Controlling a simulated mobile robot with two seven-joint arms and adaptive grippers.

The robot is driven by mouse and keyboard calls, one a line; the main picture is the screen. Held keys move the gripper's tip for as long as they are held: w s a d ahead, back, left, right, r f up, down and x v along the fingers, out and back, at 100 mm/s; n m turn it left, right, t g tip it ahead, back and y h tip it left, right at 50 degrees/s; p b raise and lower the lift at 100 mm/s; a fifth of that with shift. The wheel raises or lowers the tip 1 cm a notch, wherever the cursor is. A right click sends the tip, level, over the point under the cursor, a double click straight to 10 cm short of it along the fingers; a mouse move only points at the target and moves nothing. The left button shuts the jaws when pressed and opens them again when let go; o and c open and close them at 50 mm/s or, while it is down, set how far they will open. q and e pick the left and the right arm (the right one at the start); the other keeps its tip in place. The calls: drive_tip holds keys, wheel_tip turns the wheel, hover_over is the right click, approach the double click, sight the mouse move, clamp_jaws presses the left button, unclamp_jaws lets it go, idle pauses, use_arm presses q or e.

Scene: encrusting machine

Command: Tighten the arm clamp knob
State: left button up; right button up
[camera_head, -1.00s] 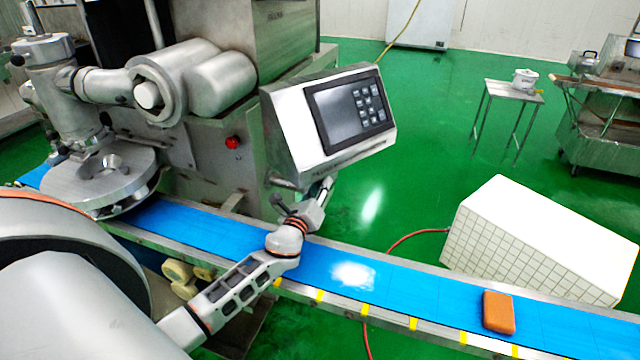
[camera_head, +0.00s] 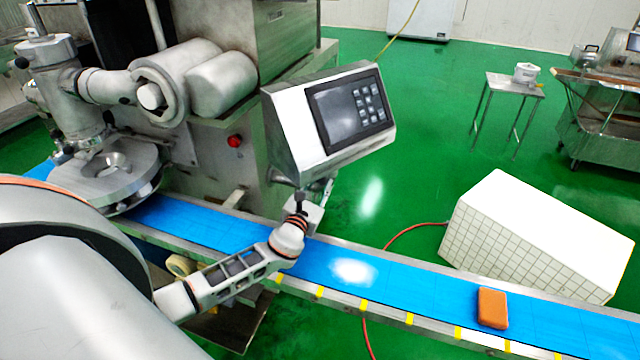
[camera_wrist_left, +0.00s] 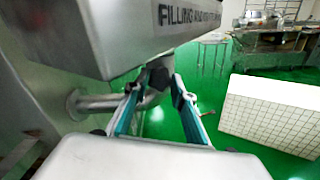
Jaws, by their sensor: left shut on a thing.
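The arm clamp knob (camera_wrist_left: 157,74) is a small dark knob under the control panel, beside a metal arm tube (camera_wrist_left: 95,103). It shows in the left wrist view between the tips of my left gripper (camera_wrist_left: 160,86). The gripper's two teal-padded fingers are closed on its sides. In the head view my left gripper (camera_head: 326,189) is just below the lower edge of the control panel (camera_head: 330,120); the knob itself is hidden there. My right gripper is not in view.
A blue conveyor belt (camera_head: 400,285) runs beneath my left arm, with an orange block (camera_head: 492,308) on it. The machine body (camera_head: 220,150) stands behind, with a red button (camera_head: 234,141). A white tiled block (camera_head: 540,235) stands on the green floor at right.

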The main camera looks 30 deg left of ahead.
use_arm(q)
drive_tip(key=shift+m, duration=0.6)
drive_tip(key=o, duration=1.1)
drive_tip(key=shift+s, duration=0.15)
drive_tip(key=v, duration=1.1)
drive_tip(key=shift+s+d, duration=0.2)
drive_tip(key=shift+s, duration=0.2)
